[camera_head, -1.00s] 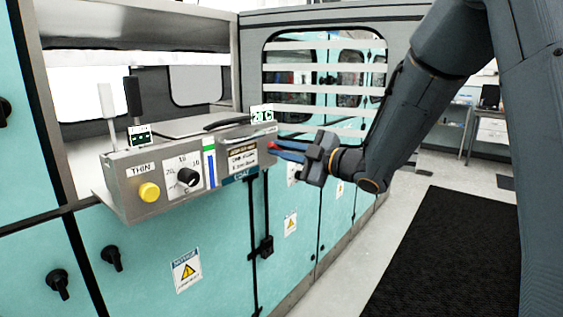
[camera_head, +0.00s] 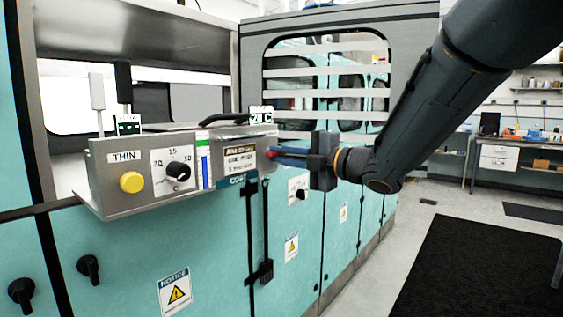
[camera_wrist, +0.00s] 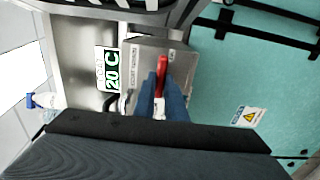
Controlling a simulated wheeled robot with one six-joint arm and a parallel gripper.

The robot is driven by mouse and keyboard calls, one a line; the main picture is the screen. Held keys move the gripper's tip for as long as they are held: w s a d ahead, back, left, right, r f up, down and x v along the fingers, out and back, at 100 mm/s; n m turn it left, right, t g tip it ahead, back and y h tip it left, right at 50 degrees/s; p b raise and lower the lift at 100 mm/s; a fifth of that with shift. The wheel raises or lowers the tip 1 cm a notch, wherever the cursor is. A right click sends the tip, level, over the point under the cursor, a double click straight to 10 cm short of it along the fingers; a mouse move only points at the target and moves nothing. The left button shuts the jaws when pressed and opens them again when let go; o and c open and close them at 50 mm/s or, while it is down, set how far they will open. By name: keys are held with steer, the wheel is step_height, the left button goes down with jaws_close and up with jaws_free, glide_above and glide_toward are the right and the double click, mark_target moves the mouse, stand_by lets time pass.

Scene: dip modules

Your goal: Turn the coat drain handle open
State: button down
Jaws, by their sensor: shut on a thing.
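The coat drain handle is a small red lever (camera_wrist: 162,66) on the end face of a grey metal control box (camera_wrist: 148,48) in the wrist view. In the head view only a red bit of the lever (camera_head: 269,152) shows, at the right end of the box. My gripper (camera_wrist: 160,92) has its two blue fingers closed on the lever, one on each side. In the head view my gripper (camera_head: 276,154) reaches the box from the right. The lever's lower part is hidden between the fingers.
Teal cabinet doors (camera_head: 205,235) lie below. Open floor and a black mat (camera_head: 450,265) lie right.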

stand_by(0.4)
steer(key=c, duration=1.8)
jaws_free()
steer(key=shift+s, duration=0.1)
steer(key=v, duration=0.7)
steer(key=shift+s+d+b, duration=0.2)
steer(key=shift+d+b, duration=0.05)
steer(key=shift+b, duration=0.1)
